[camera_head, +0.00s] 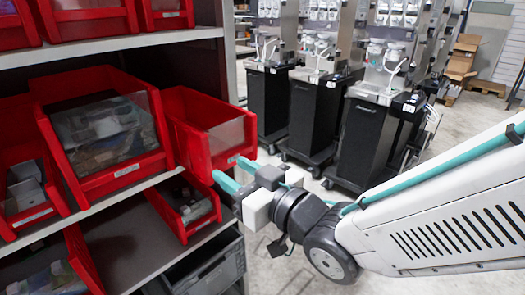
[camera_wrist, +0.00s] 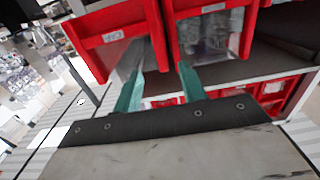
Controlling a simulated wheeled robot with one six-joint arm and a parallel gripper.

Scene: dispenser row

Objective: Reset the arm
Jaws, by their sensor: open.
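My arm reaches in from the right in the head view. My gripper (camera_head: 236,175) has teal fingers, spread apart with nothing between them. It is at the right end of the shelf rack, close to the front of a red bin (camera_head: 212,130) with a clear front. In the wrist view my gripper (camera_wrist: 157,75) points at the fronts of two red bins, a left one (camera_wrist: 105,52) and a right one (camera_wrist: 235,18). I cannot tell whether the fingertips touch the bins.
A shelf board (camera_head: 120,47) carries more red bins above. A small red bin (camera_head: 185,205) and a grey crate (camera_head: 208,265) sit lower, close to my gripper. Black-based dispensers (camera_head: 375,135) stand behind. Grey floor (camera_head: 300,255) is open below my arm.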

